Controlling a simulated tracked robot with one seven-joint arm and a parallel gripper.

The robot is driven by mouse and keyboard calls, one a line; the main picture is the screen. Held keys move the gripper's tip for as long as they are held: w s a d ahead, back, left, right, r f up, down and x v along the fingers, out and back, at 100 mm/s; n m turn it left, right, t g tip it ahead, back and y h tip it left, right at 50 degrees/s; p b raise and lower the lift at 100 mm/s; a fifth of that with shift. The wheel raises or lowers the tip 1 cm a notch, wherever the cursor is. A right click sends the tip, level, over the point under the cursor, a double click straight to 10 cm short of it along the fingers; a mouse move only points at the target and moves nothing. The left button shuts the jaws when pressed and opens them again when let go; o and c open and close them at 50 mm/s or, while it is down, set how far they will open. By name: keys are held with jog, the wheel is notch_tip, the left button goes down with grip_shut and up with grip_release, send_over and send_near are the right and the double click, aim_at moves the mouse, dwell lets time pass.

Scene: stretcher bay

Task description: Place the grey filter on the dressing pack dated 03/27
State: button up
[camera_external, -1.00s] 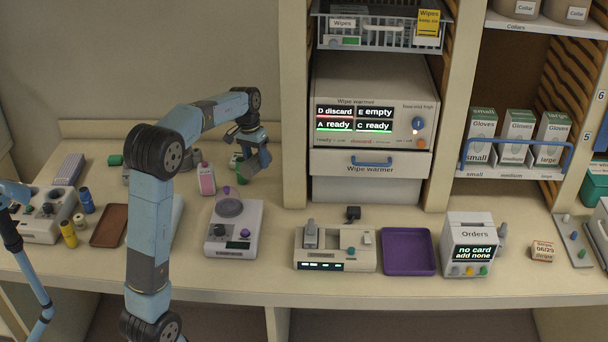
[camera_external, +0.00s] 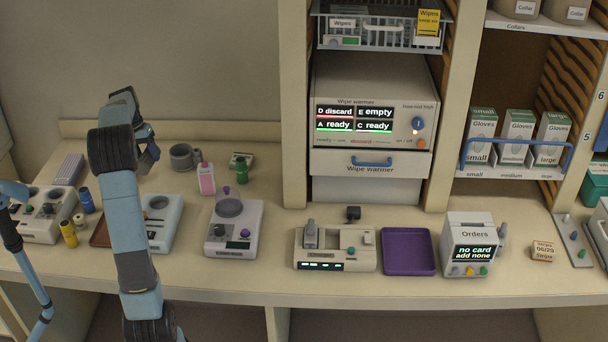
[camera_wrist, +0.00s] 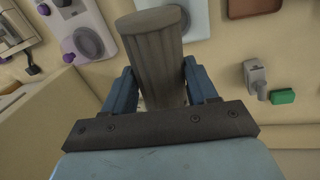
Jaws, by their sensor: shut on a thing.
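In the wrist view my gripper (camera_wrist: 161,82) is shut on a grey, ribbed cylinder, the grey filter (camera_wrist: 157,45). The filter sticks out past the two blue fingers, its flat end toward the top of the picture. In the external view my arm is folded at the left, and my gripper is mostly hidden behind it; the filter cannot be made out there. I cannot make out a dressing pack dated 03/27 in either view.
The wrist view shows a green block (camera_wrist: 283,97).

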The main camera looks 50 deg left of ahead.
jog(key=s+a+n, duration=0.1)
jog(key=s+a, duration=0.2)
jog(key=s, duration=0.5)
notch_tip(320, 180, down, 9)
jog(key=w+a+f, duration=0.2)
jog(key=a+f, duration=0.1)
jog(key=w+a+f, duration=0.2)
jog(key=w+a, duration=0.1)
jog(key=a, duration=0.1)
jog(key=w+a+f, duration=0.2)
jog(key=a+f, duration=0.1)
jog(key=shift+w+a+f, duration=0.2)
jog(key=shift+a+f, duration=0.1)
jog(key=shift+a, duration=0.1)
jog(key=shift+w+a+f, duration=0.3)
jog(key=shift+a+f, duration=0.05)
jog(key=shift+f, duration=0.15)
jog(key=shift+a+f, duration=0.15)
jog(key=shift+f, duration=1.5)
jog(key=shift+f, duration=0.15)
